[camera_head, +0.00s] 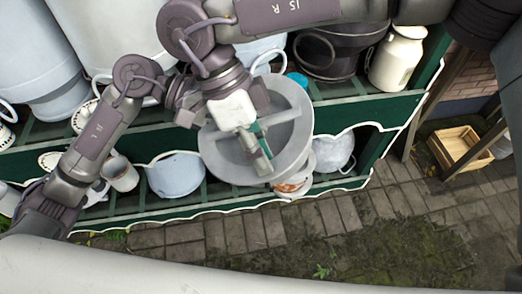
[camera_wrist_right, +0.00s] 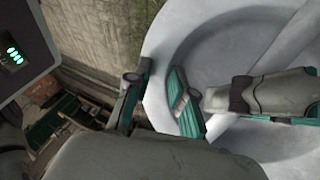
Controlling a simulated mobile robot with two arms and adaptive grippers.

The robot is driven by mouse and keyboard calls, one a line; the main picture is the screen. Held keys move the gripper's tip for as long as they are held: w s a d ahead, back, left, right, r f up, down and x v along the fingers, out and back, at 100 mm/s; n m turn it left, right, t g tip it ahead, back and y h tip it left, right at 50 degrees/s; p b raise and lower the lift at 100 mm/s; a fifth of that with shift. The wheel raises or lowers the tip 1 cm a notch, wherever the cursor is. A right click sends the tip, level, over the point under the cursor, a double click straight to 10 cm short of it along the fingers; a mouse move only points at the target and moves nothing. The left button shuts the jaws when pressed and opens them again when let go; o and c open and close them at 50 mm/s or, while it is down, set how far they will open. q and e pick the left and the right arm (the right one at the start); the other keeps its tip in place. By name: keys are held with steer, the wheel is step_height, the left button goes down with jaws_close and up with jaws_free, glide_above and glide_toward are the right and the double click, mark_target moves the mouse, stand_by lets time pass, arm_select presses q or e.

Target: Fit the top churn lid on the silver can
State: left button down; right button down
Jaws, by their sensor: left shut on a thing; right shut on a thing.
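The churn lid (camera_head: 293,100) is a wide, round, pale grey dish with a bar across its hollow. It is tilted towards the head camera in front of the shelf. The lid also fills the right of the right wrist view (camera_wrist_right: 215,45), close to the right gripper (camera_wrist_right: 158,100). My left gripper (camera_head: 187,110) is shut near the lid's left side; its fingertips are mostly hidden. I cannot make out the silver can for certain; the lid hides what is behind it.
The green shelf (camera_head: 375,108) holds several pale cans and pots. A cream churn (camera_head: 398,60) and a dark pot (camera_head: 325,50) stand at upper right. A blue-grey pot (camera_head: 175,175) is on the lower shelf. A wooden crate (camera_head: 460,150) is at right. The paving in front is clear.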

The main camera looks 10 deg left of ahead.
steer(key=shift+s+d, duration=0.15)
steer(key=shift+s, duration=0.1)
steer(key=c, duration=0.9)
jaws_free()
steer(key=shift+w, duration=0.15)
steer(key=shift+r, duration=0.1)
